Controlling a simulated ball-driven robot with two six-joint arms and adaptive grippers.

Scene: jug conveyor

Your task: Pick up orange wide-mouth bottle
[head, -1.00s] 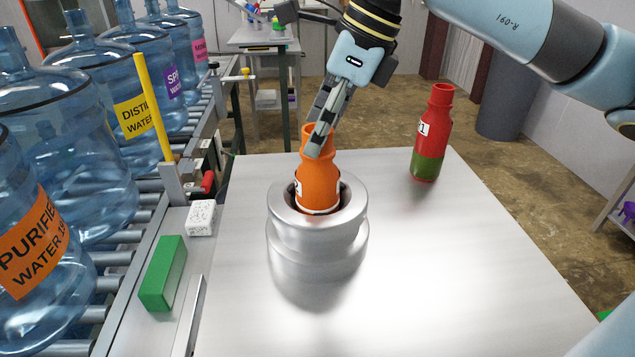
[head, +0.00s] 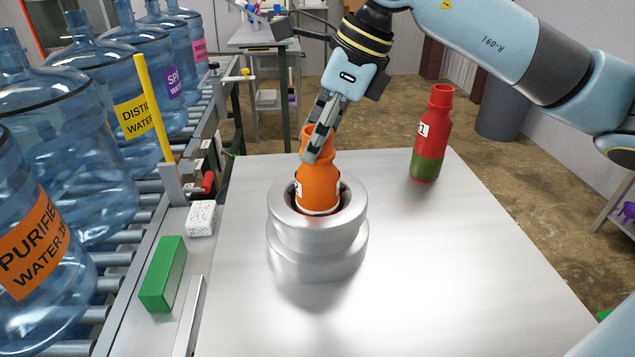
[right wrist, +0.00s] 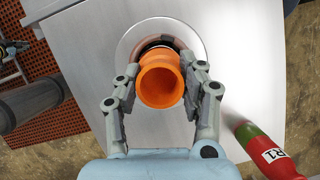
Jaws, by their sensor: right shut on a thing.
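The orange wide-mouth bottle (head: 317,186) stands upright in the opening of a round silver metal holder (head: 317,245) on the table. Its lower part is hidden inside the holder. My right gripper (head: 314,150) comes down from above and is shut on the bottle's neck. In the right wrist view the open orange mouth of the bottle (right wrist: 160,78) sits between the two fingers of the gripper (right wrist: 156,95), with the holder's ring around it. My left gripper does not show.
A red and green bottle (head: 432,135) stands at the table's back right. A green block (head: 163,274), a white box (head: 201,218) and a yellow post (head: 154,108) are at the left, beside the roller conveyor with large blue jugs (head: 60,150).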

